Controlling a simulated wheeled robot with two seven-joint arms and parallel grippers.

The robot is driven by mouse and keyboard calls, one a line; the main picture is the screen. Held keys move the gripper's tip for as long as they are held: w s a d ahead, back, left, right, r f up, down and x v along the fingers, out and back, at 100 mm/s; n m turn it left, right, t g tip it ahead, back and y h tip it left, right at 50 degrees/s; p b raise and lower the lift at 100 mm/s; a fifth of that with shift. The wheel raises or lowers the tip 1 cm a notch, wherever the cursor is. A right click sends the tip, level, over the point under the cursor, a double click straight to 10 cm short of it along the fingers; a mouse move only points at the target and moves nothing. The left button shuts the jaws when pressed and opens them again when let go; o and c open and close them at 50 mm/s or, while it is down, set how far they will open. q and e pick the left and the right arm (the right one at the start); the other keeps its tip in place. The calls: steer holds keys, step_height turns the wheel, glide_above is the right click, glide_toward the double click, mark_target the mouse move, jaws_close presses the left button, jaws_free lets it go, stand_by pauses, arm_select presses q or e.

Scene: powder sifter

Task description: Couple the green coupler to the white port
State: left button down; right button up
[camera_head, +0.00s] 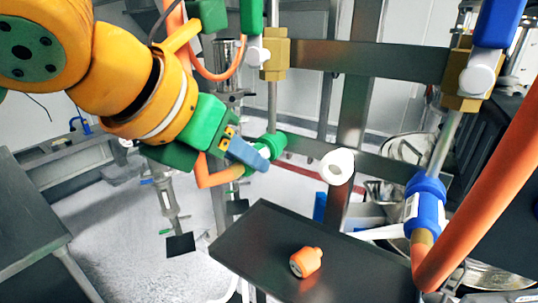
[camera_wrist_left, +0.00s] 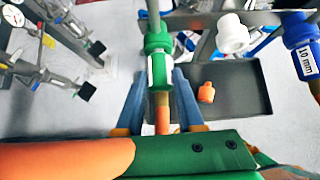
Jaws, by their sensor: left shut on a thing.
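The green coupler (camera_head: 272,145) is at the end of an orange hose, at the lower end of a vertical steel pipe. In the left wrist view the green coupler (camera_wrist_left: 158,72) has a pale label and lines up with the pipe above it. I cannot tell whether they are locked together. My left gripper (camera_head: 256,157) is shut on the green coupler, its blue-grey fingers (camera_wrist_left: 158,82) on either side. The white port (camera_head: 337,166) is a short white cylinder to the right, apart from the coupler. It also shows in the left wrist view (camera_wrist_left: 233,33). My right gripper is not in view.
An orange cap (camera_head: 306,262) lies on a dark tray (camera_head: 245,238) below. A blue coupler (camera_head: 425,203) with another orange hose (camera_head: 475,225) is on the right pipe. Metal frame bars (camera_head: 365,62) cross behind. A grey table (camera_head: 28,215) stands at left.

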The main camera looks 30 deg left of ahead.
arm_select(q)
steer(key=shift+s+f, duration=0.1)
stand_by(0.7)
steer(key=shift+s+a+b, duration=0.15)
steer(key=shift+s+b, duration=0.35)
steer(key=shift+s, duration=1.75)
